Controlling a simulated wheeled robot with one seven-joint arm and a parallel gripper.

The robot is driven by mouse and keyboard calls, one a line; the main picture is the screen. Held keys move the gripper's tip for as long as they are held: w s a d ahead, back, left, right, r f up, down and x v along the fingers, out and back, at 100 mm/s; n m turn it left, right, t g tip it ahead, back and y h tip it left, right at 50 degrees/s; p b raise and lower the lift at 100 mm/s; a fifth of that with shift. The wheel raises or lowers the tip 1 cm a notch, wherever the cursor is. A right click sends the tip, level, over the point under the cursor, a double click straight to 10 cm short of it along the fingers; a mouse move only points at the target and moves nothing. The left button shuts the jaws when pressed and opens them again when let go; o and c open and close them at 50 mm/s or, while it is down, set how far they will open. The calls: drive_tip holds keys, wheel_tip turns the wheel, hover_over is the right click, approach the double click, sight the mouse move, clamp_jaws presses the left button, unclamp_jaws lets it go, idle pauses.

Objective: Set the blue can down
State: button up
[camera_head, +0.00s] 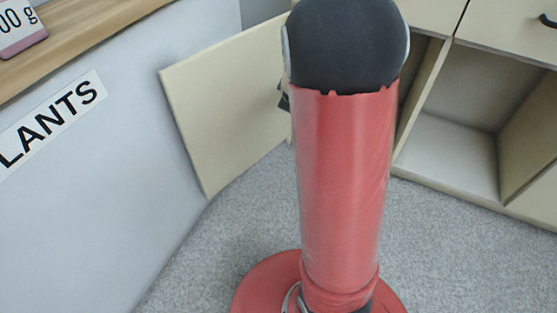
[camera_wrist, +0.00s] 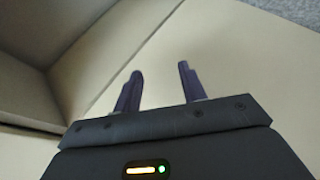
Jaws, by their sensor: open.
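No blue can shows in either view. My gripper (camera_wrist: 160,86) is open in the wrist view, with its two dark fingers apart and nothing between them. Beyond the fingers is a plain cream panel (camera_wrist: 240,75), and an open cabinet recess (camera_wrist: 35,95) lies to the left. In the head view, my own red column covers the middle of the picture, and my gripper cannot be made out there.
A cream cabinet door (camera_head: 230,105) stands open. An open, empty-looking compartment (camera_head: 460,150) is at the right under a closed drawer (camera_head: 515,25). A wooden counter (camera_head: 85,30) carries a labelled box (camera_head: 20,25) at upper left. Grey carpet (camera_head: 215,245) is clear.

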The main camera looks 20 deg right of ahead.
drive_tip(key=s+a+r+m+g+y, duration=0.1)
drive_tip(key=s+a+r+m+y, duration=0.1)
drive_tip(key=s+a+r, duration=0.4)
drive_tip(key=s+a+r+m+g+y, duration=0.1)
drive_tip(key=s+a+r+m+y, duration=0.15)
drive_tip(key=s+a, duration=0.55)
drive_tip(key=s+a+r+m, duration=0.1)
drive_tip(key=s, duration=0.6)
drive_tip(key=s+a+m+g, duration=0.1)
drive_tip(key=s+a+m, duration=0.1)
drive_tip(key=s, duration=0.5)
drive_tip(key=shift+s+a+r+g, duration=0.3)
drive_tip(key=shift+s+r, duration=0.05)
drive_tip(key=shift+m+h, duration=0.25)
wheel_tip(320, 180, up, 14)
drive_tip(key=p, duration=1.3)
drive_tip(key=shift+f, duration=0.2)
drive_tip(key=shift+c, duration=0.5)
